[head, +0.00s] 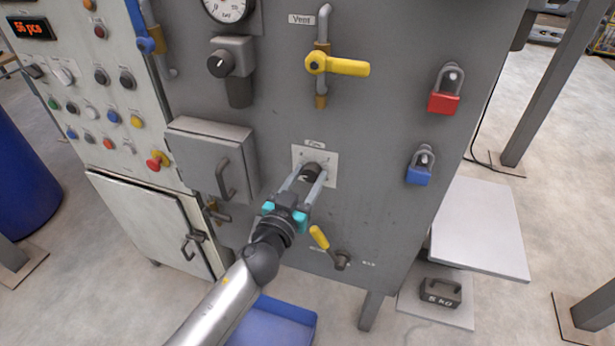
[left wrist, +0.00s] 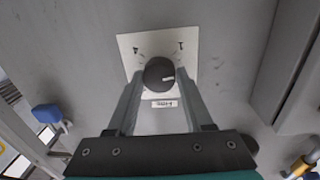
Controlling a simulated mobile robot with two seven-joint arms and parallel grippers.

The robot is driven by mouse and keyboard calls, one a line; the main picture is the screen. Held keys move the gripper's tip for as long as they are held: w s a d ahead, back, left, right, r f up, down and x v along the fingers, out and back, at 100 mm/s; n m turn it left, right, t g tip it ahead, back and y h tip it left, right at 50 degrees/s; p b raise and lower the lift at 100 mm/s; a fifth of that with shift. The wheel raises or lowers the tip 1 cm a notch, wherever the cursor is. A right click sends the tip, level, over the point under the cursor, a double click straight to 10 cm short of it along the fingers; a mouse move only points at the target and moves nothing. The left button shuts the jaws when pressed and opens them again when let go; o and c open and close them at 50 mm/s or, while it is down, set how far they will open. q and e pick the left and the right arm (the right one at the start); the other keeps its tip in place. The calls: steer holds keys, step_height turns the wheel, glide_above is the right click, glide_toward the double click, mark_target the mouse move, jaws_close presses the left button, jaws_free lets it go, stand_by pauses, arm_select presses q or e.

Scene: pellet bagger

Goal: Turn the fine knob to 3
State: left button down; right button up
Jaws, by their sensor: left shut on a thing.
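The fine knob (head: 311,168) is a small black knob on a white plate (head: 331,158) labelled "Fine", low on the grey machine front. My left gripper (head: 312,175) reaches up to it and is shut on it, one finger on each side. In the left wrist view the knob (left wrist: 158,72) sits between the fingertips, and the plate appears upside down. Its white pointer line points right in that view. A 4 shows at the plate's upper left and a 1 at its upper right; other scale marks are hidden or unreadable. My right gripper is out of view.
A yellow vent lever (head: 338,66) is above the knob and a grey box with a handle (head: 212,158) is to its left. A yellow-handled crank (head: 321,238) is just below. Red (head: 444,102) and blue (head: 419,173) padlocks hang at the right.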

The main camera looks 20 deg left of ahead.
arm_select(q)
steer(key=m+p, duration=0.1)
steer(key=m, duration=0.2)
steer(key=shift+m, duration=0.3)
steer(key=m, duration=0.3)
steer(key=shift+d+r+m+p, duration=0.1)
steer(key=shift+m+p, duration=0.2)
steer(key=shift+p, duration=0.05)
steer(key=m, duration=0.6)
steer(key=shift+g+y+p, duration=0.35)
steer(key=shift+g+y, duration=0.05)
steer(key=m, duration=0.3)
steer(key=shift+d, duration=0.1)
steer(key=m, duration=0.3)
steer(key=shift+m+y, duration=0.3)
steer(key=shift+m, duration=0.1)
steer(key=m, duration=0.3)
steer(key=shift+f, duration=0.2)
steer(key=shift+m+y, duration=0.4)
steer(key=shift+m, duration=1.6)
